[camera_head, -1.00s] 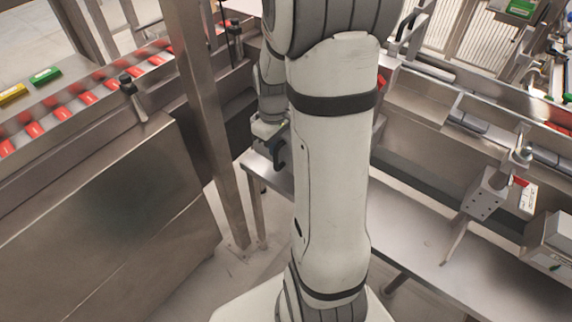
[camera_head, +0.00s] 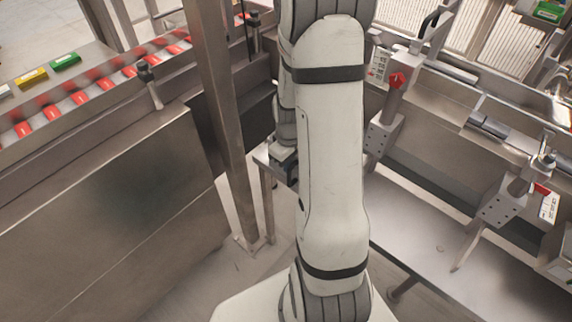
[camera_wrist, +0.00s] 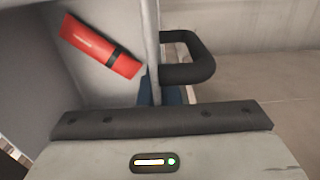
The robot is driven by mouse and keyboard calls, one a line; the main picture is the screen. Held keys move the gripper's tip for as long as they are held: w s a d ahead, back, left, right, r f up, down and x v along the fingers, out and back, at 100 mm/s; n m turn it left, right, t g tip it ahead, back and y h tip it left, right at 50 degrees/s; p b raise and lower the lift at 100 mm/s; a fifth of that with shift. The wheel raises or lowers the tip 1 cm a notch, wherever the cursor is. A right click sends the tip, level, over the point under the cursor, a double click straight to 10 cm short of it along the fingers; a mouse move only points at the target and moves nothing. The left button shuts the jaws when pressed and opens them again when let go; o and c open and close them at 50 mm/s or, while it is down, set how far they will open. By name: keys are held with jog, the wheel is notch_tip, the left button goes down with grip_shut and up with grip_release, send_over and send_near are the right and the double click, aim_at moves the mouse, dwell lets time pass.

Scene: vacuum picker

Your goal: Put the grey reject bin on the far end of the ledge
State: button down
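The grey reject bin (camera_wrist: 152,40) shows in the wrist view as a thin grey wall with a hollow to its left. A red packet with a black band (camera_wrist: 102,46) lies in the hollow. A black loop-shaped handle (camera_wrist: 205,60) sticks out to the right of the wall. My gripper (camera_wrist: 160,95) has blue finger pads on either side of the wall and appears shut on it. In the head view my gripper (camera_head: 286,160) is partly behind my arm, above the left end of the steel ledge (camera_head: 425,235); the bin is hidden there.
A steel post (camera_head: 228,130) stands left of my arm. A conveyor (camera_head: 95,105) with red packets runs at upper left. Clamp-like brackets (camera_head: 510,195) and a red-knobbed fixture (camera_head: 393,95) rise along the ledge's back. The ledge is bare in its middle right.

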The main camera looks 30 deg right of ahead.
jog(key=shift+f, duration=0.25)
jog(key=c, duration=1.6)
grip_release()
jog(key=shift+r, duration=0.1)
jog(key=shift+c, duration=0.2)
